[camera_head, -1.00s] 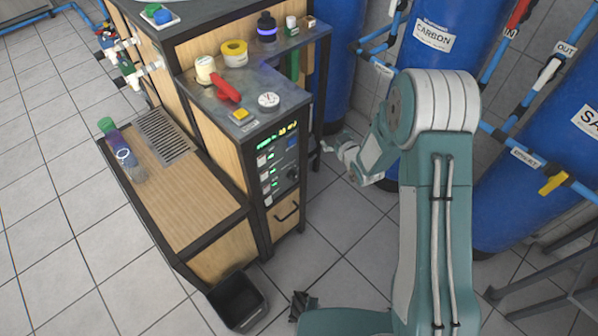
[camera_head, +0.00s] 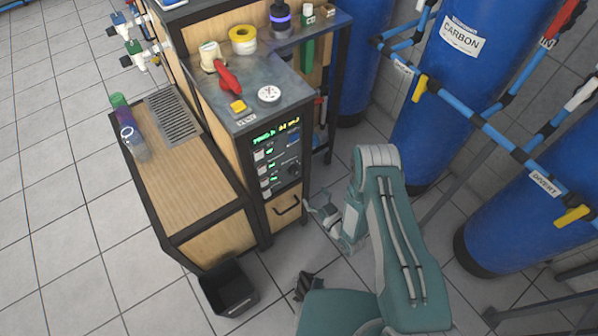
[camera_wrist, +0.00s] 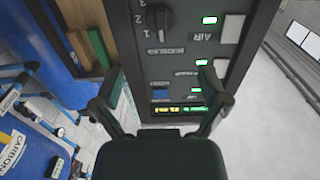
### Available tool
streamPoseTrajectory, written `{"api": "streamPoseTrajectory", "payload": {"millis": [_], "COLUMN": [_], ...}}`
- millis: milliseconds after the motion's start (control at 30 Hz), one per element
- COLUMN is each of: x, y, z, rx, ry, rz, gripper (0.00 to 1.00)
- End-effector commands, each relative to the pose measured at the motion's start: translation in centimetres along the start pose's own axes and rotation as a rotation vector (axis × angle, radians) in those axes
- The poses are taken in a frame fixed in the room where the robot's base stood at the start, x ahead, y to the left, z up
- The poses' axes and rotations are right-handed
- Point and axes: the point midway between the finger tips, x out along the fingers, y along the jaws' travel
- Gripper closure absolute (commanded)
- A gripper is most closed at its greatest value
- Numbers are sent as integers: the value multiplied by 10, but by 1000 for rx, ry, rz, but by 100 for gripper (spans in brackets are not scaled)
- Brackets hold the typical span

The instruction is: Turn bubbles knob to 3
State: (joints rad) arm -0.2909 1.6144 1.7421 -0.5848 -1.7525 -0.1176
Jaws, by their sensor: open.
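The control panel (camera_head: 276,160) is the dark front of the cabinet, with green lights and a display. The knob appears small on the panel's right side in the head view (camera_head: 293,168). My gripper (camera_wrist: 160,82) is open and empty in front of the panel, its fingers below the knob in the wrist view. In the head view my gripper (camera_head: 318,208) is right of the drawer handle.
A black bin (camera_head: 229,289) stands on the floor. Blue tanks (camera_head: 440,90) and pipes stand at the right.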

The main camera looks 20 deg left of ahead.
Motion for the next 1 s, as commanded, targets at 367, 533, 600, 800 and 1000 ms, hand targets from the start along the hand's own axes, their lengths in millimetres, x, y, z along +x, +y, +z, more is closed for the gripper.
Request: {"api": "streamPoseTrajectory", "payload": {"millis": [367, 533, 600, 800, 1000], "x": [67, 90, 97, 103, 102], "y": [0, 1, 1, 1, 1], "z": [-1, -1, -1, -1, -1], "rx": [-2, -1, -1, 0, 0], "ry": [3, 2, 1, -1, -1], "rz": [-2, 0, -1, 0, 1], "gripper": [6, 6, 6, 6, 28]}}
